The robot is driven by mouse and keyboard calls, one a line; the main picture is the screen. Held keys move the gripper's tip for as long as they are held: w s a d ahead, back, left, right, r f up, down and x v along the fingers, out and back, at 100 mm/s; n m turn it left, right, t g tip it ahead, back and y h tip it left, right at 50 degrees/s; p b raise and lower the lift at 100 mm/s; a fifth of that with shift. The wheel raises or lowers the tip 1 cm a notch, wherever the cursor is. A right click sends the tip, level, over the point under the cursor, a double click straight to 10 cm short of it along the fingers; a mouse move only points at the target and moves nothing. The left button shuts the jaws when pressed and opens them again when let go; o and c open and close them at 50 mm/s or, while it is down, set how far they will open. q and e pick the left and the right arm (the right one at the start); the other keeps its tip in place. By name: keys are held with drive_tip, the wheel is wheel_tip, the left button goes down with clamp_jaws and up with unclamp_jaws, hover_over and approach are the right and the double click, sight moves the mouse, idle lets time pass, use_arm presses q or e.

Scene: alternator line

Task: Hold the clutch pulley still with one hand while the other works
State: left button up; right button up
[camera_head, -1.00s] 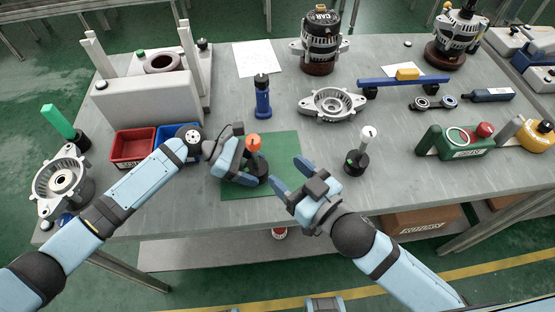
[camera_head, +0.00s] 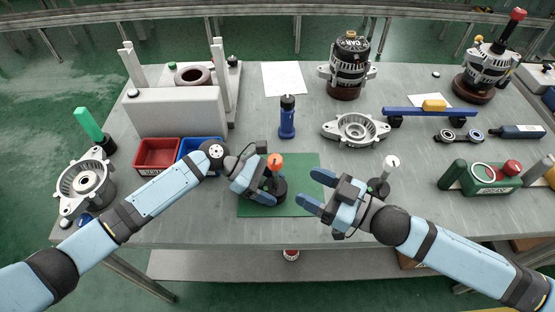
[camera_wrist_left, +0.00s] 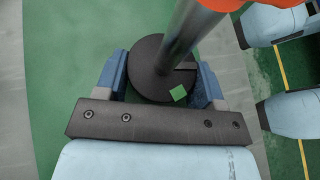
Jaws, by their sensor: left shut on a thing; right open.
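I take the clutch pulley to be the dark round disc (camera_head: 280,188) on the green mat. A grey shaft with an orange top (camera_head: 275,161) rises from it. My left gripper (camera_wrist_left: 162,76) is shut on the disc, one finger on each side, in the left wrist view. There the disc (camera_wrist_left: 146,68) carries a small green mark, and the shaft hides part of it. My right gripper (camera_head: 316,190) is open and empty, fingers pointing left, over the mat's right edge and apart from the disc.
A white-topped post on a dark base (camera_head: 380,187) stands close behind my right gripper. A blue upright tool (camera_head: 287,122) stands behind the green mat (camera_head: 258,208). Red (camera_head: 157,153) and blue (camera_head: 190,149) bins lie behind my left arm. A pale housing (camera_head: 355,129) lies farther back.

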sight(276, 159)
drive_tip(key=shift+n+g, duration=0.4)
drive_tip(key=shift+g, duration=0.4)
drive_tip(key=w+a, duration=0.7)
drive_tip(key=shift+a, duration=0.3)
drive_tip(key=c, duration=0.9)
